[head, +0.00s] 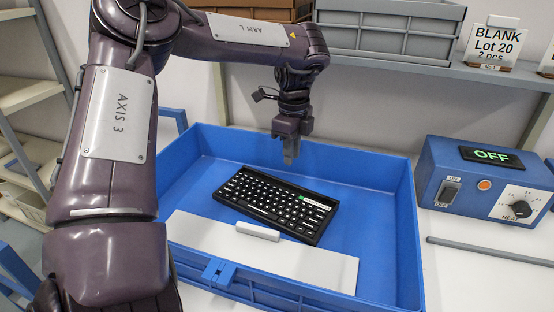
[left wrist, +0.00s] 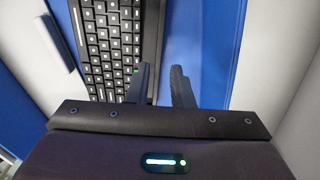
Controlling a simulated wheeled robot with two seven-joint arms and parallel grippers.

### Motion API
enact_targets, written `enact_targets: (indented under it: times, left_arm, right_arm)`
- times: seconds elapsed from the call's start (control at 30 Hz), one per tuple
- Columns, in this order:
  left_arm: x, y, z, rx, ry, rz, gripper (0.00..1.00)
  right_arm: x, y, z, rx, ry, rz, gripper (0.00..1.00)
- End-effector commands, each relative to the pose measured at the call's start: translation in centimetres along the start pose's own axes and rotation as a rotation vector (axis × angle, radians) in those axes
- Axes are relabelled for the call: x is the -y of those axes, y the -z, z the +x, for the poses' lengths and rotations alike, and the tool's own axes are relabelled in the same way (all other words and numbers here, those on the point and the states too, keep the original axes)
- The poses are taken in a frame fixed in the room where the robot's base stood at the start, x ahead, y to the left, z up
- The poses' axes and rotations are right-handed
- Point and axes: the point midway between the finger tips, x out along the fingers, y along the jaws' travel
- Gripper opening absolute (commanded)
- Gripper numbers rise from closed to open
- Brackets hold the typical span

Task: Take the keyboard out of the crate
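A black keyboard (head: 275,203) with pale legends and a small green mark lies inside the blue crate (head: 385,170), slightly askew. In the left wrist view the keyboard (left wrist: 108,45) shows left of the fingers. My left gripper (head: 291,158) hangs above the crate, fingers down, past the keyboard's far edge. In the left wrist view my left gripper (left wrist: 160,68) is open, with an empty gap between its fingers. I see no contact with the keyboard. My right gripper is out of view.
A white panel (head: 320,265) with a pale bar (head: 257,231) lies along the crate's near side. Behind, a shelf holds a grey crate (head: 390,30), a brown crate and a label card (head: 492,45).

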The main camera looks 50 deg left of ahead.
Motion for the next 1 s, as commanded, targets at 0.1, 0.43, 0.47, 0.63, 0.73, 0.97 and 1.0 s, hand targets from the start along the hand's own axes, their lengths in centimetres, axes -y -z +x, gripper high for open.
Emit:
enact_targets:
  times: [0.1, 0.43, 0.47, 0.63, 0.73, 0.97, 1.0]
  left_arm:
    - [0.0, 0.0, 1.4, 0.0, 0.0, 0.001, 0.2]
    - [-0.1, -0.4, 4.7, -0.002, -0.003, -0.001, 0.2]
    - [-0.1, -0.6, 5.1, -0.001, -0.003, -0.001, 0.2]
    - [-0.1, -1.0, 7.7, 0.0, -0.004, 0.001, 0.2]
    - [-0.1, -1.0, 8.5, 0.0, -0.002, 0.0, 0.2]
    - [0.0, -1.0, 8.8, 0.0, 0.0, 0.0, 0.2]
    - [0.0, -1.0, 8.8, 0.0, 0.0, 0.0, 0.19]
  right_arm:
    - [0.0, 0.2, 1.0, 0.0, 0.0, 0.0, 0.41]
    - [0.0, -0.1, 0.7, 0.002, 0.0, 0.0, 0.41]
    - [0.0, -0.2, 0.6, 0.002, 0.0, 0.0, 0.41]
    - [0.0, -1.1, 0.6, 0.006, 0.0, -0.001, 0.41]
    - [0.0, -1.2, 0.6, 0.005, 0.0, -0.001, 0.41]
    - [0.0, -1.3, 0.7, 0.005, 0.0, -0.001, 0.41]
    - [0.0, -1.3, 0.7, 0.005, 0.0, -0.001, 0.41]
